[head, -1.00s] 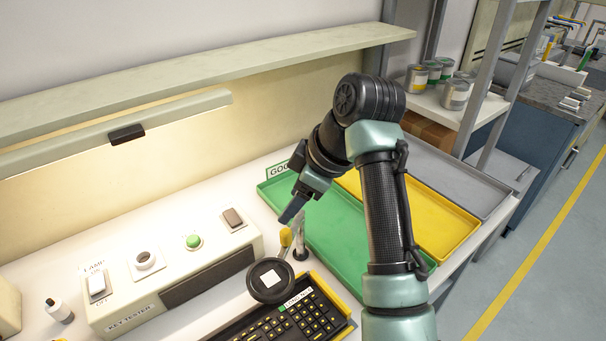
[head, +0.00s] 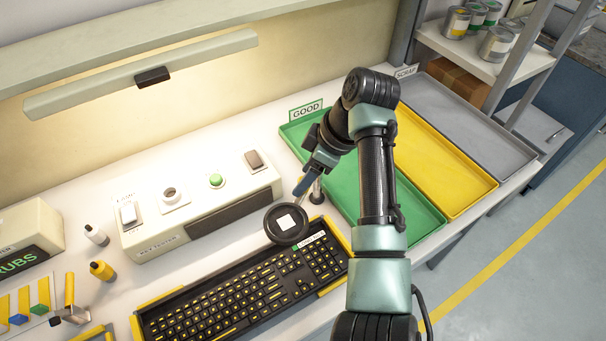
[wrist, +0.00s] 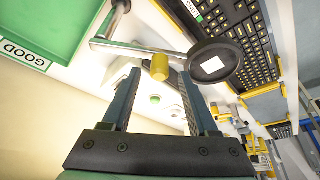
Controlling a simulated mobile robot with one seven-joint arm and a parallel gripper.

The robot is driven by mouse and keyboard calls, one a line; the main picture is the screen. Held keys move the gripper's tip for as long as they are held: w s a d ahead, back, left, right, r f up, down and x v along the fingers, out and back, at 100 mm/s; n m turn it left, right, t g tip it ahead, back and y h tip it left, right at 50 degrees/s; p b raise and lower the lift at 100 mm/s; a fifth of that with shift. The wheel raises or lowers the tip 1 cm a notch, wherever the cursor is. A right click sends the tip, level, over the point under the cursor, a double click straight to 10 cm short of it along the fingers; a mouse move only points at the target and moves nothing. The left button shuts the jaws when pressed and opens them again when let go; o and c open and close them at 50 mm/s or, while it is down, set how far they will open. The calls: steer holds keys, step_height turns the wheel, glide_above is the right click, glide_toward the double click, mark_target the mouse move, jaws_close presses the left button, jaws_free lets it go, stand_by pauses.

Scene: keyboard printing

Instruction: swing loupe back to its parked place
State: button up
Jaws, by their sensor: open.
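The loupe (head: 288,236) is a black round disc with a white square on top, hanging over the top right of the keyboard (head: 250,290). The loupe also shows in the wrist view (wrist: 213,78). Its metal arm (wrist: 130,45) runs to an upright post (head: 316,192) beside the green tray. A yellow knob (wrist: 159,67) on the loupe arm shows between my open fingertips in the wrist view. I cannot tell how deep it sits between them.
The green GOOD tray (head: 345,200), yellow tray (head: 450,170) and grey tray (head: 480,125) lie to the right. The key tester (head: 200,205) stands behind the keyboard. A lamp bar (head: 200,65) hangs above. Bottles (head: 102,270) stand at left.

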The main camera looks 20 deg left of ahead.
steer(key=shift+x, duration=1)
steer(key=shift+c, duration=0.2)
jaws_close()
steer(key=shift+r, duration=0.1)
stand_by(0.5)
